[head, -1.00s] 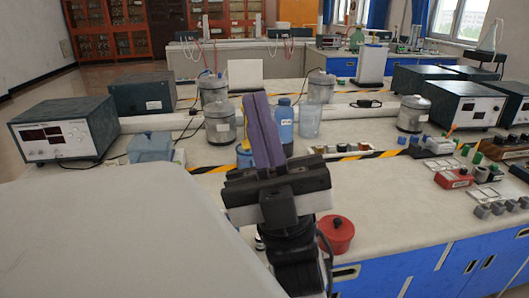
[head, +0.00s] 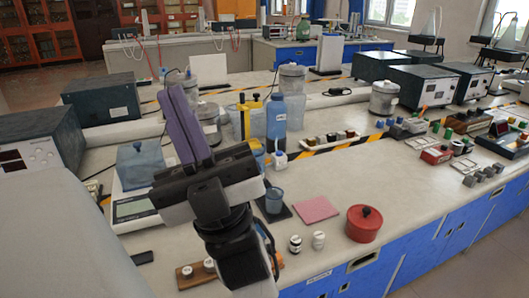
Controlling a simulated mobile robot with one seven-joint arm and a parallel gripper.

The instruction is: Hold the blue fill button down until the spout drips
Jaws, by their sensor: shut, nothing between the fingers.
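My gripper (head: 176,98) has long purple fingers pressed together, pointing up and tilted left in the head view. A translucent blue cup (head: 274,201) stands on a dark base right of my gripper. I cannot clearly make out the blue fill button or the spout; my gripper and arm hide part of this area. No drip is visible.
A red lidded pot (head: 363,223), a pink mat (head: 315,209) and two small jars (head: 295,244) are near the front edge. A wooden board (head: 187,277) is partly behind my arm. Bare bench top (head: 390,185) lies to the right.

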